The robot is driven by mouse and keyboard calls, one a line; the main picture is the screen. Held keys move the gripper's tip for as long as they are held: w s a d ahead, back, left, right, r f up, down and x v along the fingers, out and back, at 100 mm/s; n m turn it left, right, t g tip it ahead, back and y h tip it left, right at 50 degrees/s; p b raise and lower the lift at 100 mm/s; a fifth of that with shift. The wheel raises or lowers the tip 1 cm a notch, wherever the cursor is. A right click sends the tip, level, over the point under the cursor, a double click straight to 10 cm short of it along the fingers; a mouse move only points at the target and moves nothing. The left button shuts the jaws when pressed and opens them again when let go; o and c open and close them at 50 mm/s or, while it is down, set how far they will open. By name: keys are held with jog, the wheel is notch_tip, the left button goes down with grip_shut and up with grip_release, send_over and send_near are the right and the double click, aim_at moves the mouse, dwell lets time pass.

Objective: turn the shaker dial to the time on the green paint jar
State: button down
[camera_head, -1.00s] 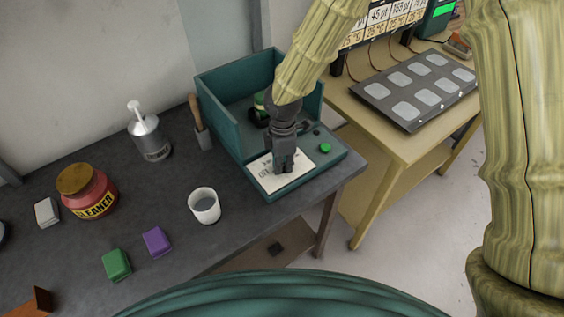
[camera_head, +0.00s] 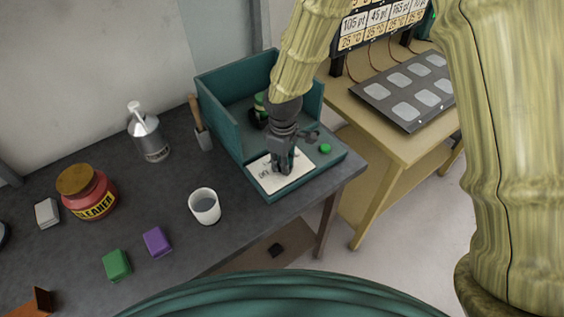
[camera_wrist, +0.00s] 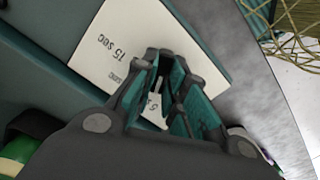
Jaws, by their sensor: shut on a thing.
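The teal shaker (camera_head: 225,125) is an open-topped box on the dark bench with a low front panel. A white dial card (camera_head: 262,176) lies on that panel. In the wrist view the card (camera_wrist: 105,55) shows "15 sec" and part of another marking between my fingers. My gripper (camera_head: 281,168) points down onto the card and is shut on the dial, which its fingers mostly hide; they also show in the wrist view (camera_wrist: 168,72). The green paint jar (camera_head: 260,106) stands inside the box, partly behind my wrist. Its time label cannot be read.
A green button (camera_head: 325,148) is right of my gripper on the panel. A white cup (camera_head: 205,206), purple block (camera_head: 157,241), green block (camera_head: 117,264), red cleaner jar (camera_head: 90,194) and pump bottle (camera_head: 149,136) stand left. A yellow table (camera_head: 400,147) is on the right.

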jog(key=shift+m, duration=0.5)
jog(key=c, duration=1.5)
grip_release()
jog(key=shift+o, duration=0.2)
notch_tip(320, 180, up, 12)
